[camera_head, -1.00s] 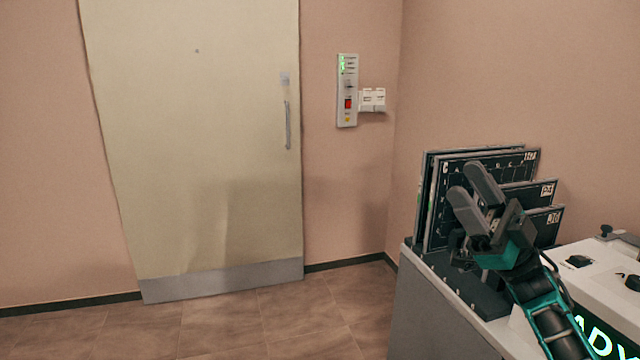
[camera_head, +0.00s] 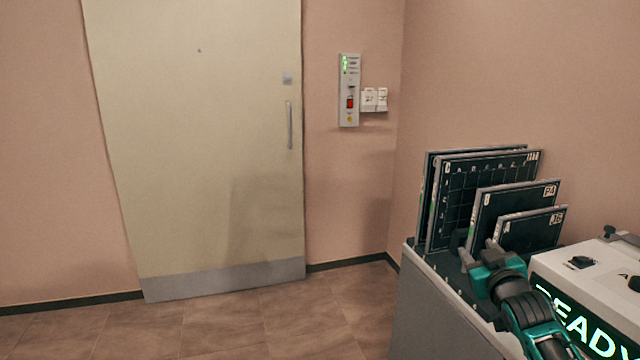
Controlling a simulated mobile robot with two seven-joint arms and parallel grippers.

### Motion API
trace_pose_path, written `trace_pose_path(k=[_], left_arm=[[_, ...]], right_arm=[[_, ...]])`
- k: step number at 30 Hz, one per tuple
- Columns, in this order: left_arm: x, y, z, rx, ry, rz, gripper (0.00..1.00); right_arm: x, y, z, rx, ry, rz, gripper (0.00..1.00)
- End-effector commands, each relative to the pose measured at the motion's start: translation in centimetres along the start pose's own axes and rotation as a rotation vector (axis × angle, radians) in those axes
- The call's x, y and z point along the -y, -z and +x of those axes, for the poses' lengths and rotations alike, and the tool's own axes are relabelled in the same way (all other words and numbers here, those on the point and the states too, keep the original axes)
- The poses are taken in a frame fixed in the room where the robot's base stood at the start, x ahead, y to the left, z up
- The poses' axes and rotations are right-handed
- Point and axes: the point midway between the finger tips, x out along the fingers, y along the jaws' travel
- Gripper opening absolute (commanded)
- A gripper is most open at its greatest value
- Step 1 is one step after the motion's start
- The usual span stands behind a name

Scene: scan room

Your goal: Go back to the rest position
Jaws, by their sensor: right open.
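My right gripper (camera_head: 479,252) is low at the right, in front of the dark panels in the rack. It is open, with nothing visible between its fingers. Its teal and black arm comes in from the bottom right. My left gripper is not in view.
Several dark, grid-marked panels (camera_head: 487,173) stand upright in a rack on a grey cabinet (camera_head: 430,300). A white console (camera_head: 585,283) with knobs and a lit green READY sign is close beside my right arm. A closed door (camera_head: 200,140) and wall control panel (camera_head: 349,90) are behind. The floor at left is clear.

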Motion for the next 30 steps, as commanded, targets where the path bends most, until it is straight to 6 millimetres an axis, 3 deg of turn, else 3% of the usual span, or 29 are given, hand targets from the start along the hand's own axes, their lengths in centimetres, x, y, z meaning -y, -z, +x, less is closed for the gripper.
trace_pose_path(k=[8, 15, 21, 24, 30], left_arm=[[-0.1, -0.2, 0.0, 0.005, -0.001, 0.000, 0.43], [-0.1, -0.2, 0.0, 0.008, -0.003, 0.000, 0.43], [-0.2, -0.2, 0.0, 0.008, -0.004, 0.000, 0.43], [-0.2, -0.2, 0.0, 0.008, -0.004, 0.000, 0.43], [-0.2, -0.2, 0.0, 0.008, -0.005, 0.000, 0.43]], right_arm=[[8.5, -9.7, -7.8, 0.128, 0.133, 0.035, 0.51], [16.0, -17.4, -19.5, 0.281, 0.257, 0.107, 0.51], [19.8, -20.6, -29.0, 0.399, 0.325, 0.177, 0.51], [20.6, -21.2, -32.1, 0.440, 0.342, 0.201, 0.51], [21.3, -21.6, -34.7, 0.473, 0.354, 0.223, 0.51]])
